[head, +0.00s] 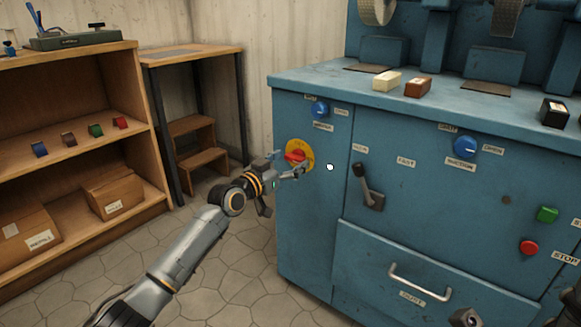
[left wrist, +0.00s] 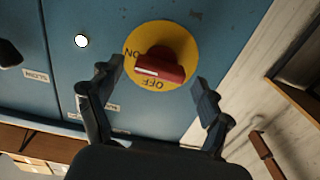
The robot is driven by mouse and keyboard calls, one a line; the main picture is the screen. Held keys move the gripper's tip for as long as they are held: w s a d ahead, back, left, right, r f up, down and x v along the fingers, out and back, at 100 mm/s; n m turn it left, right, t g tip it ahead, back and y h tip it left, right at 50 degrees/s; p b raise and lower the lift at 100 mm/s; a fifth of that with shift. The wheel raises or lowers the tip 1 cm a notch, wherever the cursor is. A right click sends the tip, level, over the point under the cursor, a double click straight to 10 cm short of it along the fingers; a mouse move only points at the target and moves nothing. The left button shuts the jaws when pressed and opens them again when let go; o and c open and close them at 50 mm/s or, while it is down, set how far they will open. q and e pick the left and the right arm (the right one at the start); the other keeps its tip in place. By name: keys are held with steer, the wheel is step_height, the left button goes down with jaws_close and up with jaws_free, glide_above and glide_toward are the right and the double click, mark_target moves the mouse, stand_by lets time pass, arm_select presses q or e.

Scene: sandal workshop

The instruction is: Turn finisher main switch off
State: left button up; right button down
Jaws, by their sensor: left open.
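The finisher's main switch is a red rotary knob (head: 296,156) on a round yellow plate (head: 309,152), on the left part of the blue cabinet front. In the left wrist view the knob (left wrist: 165,66) shows large, with "ON" at the plate's left and "OFF" below the knob. The knob's grip lies roughly crosswise there, its pale mark near the left end. My left gripper (left wrist: 155,80) is open, its fingers to either side of the knob, with no clear contact. In the head view the left gripper (head: 287,170) is just in front of the switch, partly covering it.
The blue finisher (head: 310,225) also has a blue dial (head: 320,110), a dark lever (head: 367,187), another blue dial (head: 465,146), and green (head: 547,214) and red (head: 529,247) buttons. A drawer handle (head: 420,283) sticks out below. A wooden shelf (head: 75,150) stands left; the floor between is clear.

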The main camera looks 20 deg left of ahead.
arm_select(q)
steer(key=shift+w+d, duration=0.15)
steer(key=shift+w, duration=0.25)
steer(key=shift+c, duration=0.2)
steer(key=c, duration=1.1)
steer(key=shift+c, duration=0.2)
